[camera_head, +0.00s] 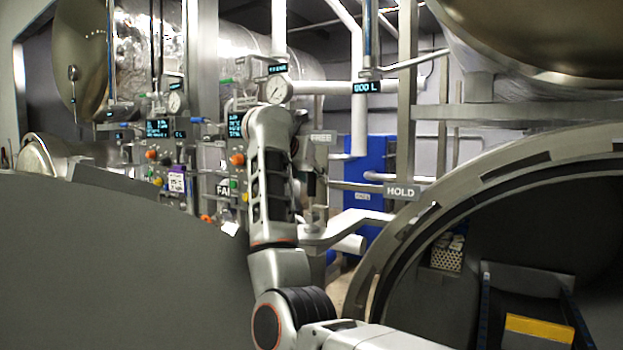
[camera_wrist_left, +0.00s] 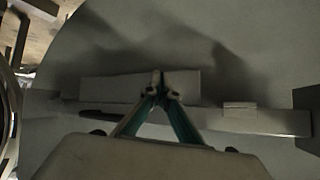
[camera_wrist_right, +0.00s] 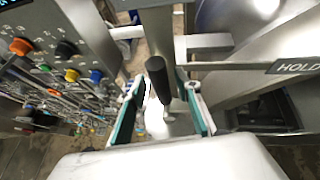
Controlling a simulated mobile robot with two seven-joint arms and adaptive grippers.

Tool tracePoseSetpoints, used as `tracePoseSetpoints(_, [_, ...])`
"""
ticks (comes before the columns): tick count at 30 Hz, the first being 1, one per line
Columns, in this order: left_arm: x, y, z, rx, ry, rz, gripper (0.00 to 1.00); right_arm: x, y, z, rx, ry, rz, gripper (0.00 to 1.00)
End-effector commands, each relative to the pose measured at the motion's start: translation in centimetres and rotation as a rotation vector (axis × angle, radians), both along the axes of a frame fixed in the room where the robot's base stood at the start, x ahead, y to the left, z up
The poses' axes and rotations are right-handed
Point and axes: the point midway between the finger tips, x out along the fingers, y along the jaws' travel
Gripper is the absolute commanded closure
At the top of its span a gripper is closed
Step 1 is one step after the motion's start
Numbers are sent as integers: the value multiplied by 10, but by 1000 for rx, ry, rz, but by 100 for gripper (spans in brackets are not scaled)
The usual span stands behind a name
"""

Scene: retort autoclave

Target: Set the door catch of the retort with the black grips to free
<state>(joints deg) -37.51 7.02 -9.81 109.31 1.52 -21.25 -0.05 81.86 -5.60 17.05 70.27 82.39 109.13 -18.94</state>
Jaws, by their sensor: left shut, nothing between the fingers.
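The black grip (camera_wrist_right: 157,78) of the door catch shows in the right wrist view. It lies between the two spread fingers of my right gripper (camera_wrist_right: 162,95), with visible gaps on both sides. My left gripper (camera_wrist_left: 163,88) is shut and empty in front of a grey surface. It is not visible in the head view.
The open retort mouth (camera_head: 440,215) fills the lower right. A large grey panel (camera_head: 120,265) fills the lower left. A control panel with coloured buttons (camera_wrist_right: 72,75) stands close to the left of my right gripper. Pipes and a blue panel (camera_head: 376,160) are behind.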

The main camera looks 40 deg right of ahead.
Motion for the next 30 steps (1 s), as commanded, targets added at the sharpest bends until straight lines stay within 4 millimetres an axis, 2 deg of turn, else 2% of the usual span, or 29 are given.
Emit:
tracePoseSetpoints(6, [1, -1, 1, -1, -1, 0, 100, -15, 29, 18, 2, -4, 4, 67])
tracePoseSetpoints(12, [1, -1, 1, -2, -2, 1, 100, -26, 46, 29, 1, -2, 4, 67])
tracePoseSetpoints(30, [1, -2, 1, -2, -3, 1, 100, -29, 50, 31, 1, -1, 2, 67])
